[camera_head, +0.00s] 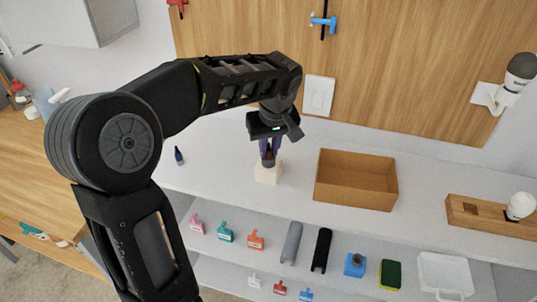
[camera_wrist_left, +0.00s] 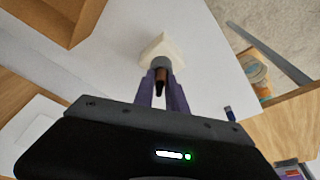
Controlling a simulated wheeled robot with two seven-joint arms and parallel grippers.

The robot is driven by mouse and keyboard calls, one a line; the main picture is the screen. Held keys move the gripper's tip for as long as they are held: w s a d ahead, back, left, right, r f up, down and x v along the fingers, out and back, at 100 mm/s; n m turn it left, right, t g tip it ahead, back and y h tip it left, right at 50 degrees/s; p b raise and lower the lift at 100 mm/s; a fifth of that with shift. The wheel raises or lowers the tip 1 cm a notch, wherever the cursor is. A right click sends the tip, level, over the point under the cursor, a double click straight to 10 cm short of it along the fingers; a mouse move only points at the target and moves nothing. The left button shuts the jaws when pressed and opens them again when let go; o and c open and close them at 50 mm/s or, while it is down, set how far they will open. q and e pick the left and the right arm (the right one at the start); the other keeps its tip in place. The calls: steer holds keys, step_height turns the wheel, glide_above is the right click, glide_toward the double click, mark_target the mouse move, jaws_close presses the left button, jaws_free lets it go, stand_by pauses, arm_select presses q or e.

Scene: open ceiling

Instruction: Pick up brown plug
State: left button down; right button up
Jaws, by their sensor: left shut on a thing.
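My left gripper (camera_head: 268,150) reaches down over the white counter, its purple fingers shut on the brown plug. In the left wrist view the brown plug (camera_wrist_left: 161,76) shows between the fingertips (camera_wrist_left: 162,92), with a grey end pointing toward a cream block (camera_wrist_left: 160,46). In the head view the cream block (camera_head: 267,174) stands on the counter right below the fingertips. I cannot tell whether the plug still touches the block. In the head view the fingers hide most of the plug. My right gripper is not in view.
An open cardboard box (camera_head: 356,181) stands to the right of the block. A small blue bottle (camera_head: 179,155) stands to the left. A wooden holder (camera_head: 490,218) with a bulb is at the far right. The shelf below holds several clips, a sponge (camera_head: 390,274) and a white bin (camera_head: 444,274).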

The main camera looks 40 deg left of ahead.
mark_target(269, 146)
arm_select(q)
step_height(269, 146, up, 9)
steer(key=shift+f+b, duration=0.1)
steer(key=shift+b, duration=0.2)
steer(key=shift+r, duration=0.6)
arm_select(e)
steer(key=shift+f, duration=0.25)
